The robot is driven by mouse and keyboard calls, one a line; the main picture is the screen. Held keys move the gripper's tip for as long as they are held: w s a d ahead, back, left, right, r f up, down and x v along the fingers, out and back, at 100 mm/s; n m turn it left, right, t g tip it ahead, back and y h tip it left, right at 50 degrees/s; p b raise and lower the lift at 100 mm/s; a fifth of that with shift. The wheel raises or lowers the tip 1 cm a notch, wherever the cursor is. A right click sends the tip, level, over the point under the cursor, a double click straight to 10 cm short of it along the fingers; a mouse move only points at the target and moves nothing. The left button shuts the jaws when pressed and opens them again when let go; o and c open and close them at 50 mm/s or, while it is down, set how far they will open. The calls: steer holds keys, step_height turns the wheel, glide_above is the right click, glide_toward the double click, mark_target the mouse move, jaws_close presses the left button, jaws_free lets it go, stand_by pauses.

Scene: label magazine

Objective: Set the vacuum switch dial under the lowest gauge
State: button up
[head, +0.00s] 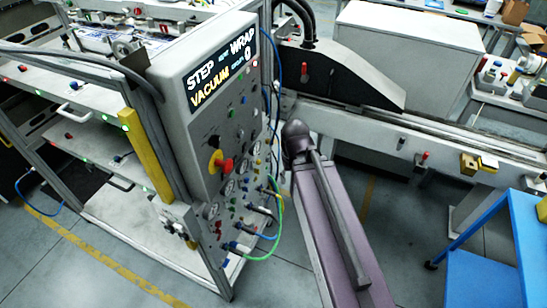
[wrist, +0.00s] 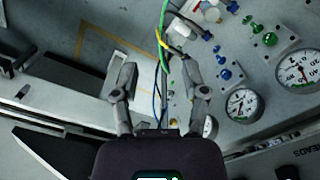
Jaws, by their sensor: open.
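My gripper (wrist: 160,66) is open and empty in the wrist view, its two dark fingers spread apart. The fingers lie beside the grey control panel (wrist: 190,35), with the right finger nearest to it. Three round white gauges show there: one at the right edge (wrist: 298,70), one lower (wrist: 242,103) and one partly hidden behind the right finger (wrist: 208,127). In the head view a row of gauges crosses the lower panel, the lowest at its near left end (head: 213,210). I cannot tell which small knob is the vacuum switch dial. The gripper's fingers do not show clearly in the head view.
A red emergency knob on yellow (head: 220,163) juts from the panel. Green and blue hoses (head: 274,225) loop out from its lower part; a green hose (wrist: 165,40) passes between my fingers in the picture. A conveyor rail (head: 370,130) runs right. A blue cart (head: 490,250) stands lower right.

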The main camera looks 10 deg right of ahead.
steer(key=shift+a+r, duration=0.1)
steer(key=shift+a, duration=0.05)
steer(key=shift+o, duration=0.8)
steer(key=w+a+f+m+t+y+b, duration=0.1)
steer(key=w+f+m+y+b, duration=0.4)
steer(key=f+b, duration=0.45)
steer(key=w+f+m+t+y+b, duration=0.25)
steer(key=w+f+m+b, duration=0.4)
steer(key=b, duration=0.55)
steer(key=w+d+f+m+t+y+b, duration=0.7)
steer(key=d+m+b, duration=0.4)
steer(key=b, duration=1)
steer(key=shift+w+d+f+m, duration=0.4)
steer(key=shift+w+m, duration=0.7)
steer(key=shift+m, duration=1.15)
steer(key=shift+a, duration=0.15)
